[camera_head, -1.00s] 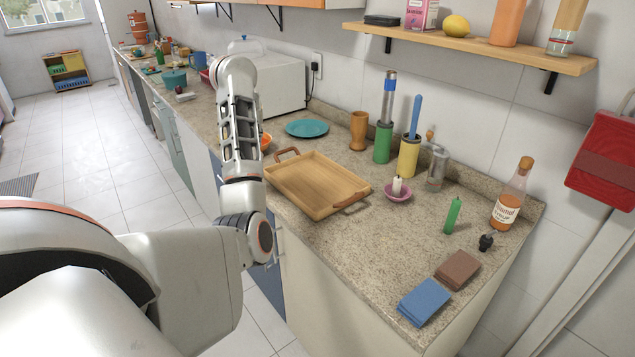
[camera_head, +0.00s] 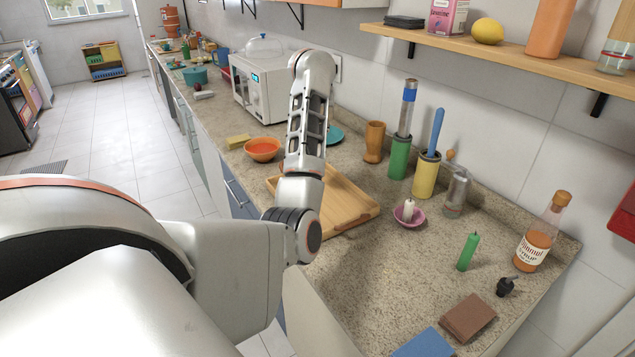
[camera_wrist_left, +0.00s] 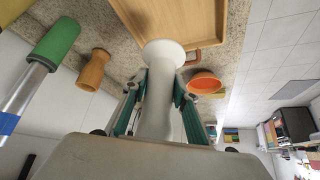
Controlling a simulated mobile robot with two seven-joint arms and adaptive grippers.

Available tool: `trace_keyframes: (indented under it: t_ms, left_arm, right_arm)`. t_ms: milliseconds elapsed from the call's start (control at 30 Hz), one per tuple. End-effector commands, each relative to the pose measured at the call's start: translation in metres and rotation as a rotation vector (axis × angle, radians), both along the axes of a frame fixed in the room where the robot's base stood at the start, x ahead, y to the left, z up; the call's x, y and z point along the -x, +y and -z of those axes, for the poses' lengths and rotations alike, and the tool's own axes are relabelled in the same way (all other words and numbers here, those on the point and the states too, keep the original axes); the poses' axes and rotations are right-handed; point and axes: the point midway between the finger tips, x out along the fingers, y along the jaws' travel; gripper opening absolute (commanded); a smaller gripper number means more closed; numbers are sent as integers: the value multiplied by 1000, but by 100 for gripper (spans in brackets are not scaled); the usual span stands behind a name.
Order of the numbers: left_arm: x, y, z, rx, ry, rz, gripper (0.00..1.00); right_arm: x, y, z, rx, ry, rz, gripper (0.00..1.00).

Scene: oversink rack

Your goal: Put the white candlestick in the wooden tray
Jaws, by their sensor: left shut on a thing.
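The white candlestick (camera_wrist_left: 157,115) is between the fingers of my left gripper (camera_wrist_left: 162,82) in the left wrist view. The gripper is shut on it. Its flared white end (camera_wrist_left: 163,47) points toward the wooden tray (camera_wrist_left: 170,15), and I cannot tell the gap between them. In the head view the wooden tray (camera_head: 345,207) lies on the counter, partly hidden by my left arm. My left gripper and the candlestick are hidden there. My right gripper is in neither view.
An orange bowl (camera_head: 262,150) and a white microwave (camera_head: 262,82) stand beyond the tray. A pink dish with a small white candle (camera_head: 408,212), a green candle (camera_head: 467,252) and a syrup bottle (camera_head: 540,235) stand to its right. A shelf (camera_head: 480,46) overhangs the counter.

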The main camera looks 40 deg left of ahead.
Motion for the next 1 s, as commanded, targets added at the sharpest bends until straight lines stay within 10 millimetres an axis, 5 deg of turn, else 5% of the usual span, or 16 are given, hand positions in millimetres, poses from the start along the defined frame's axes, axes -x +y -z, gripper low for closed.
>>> trace_keyframes:
  t_ms: [400,1000]
  left_arm:
    - [1,1,93,-2,-1,0,0]
    - [0,0,150,-1,-2,1,0]
  right_arm:
    - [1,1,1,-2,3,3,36]
    - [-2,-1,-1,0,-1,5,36]
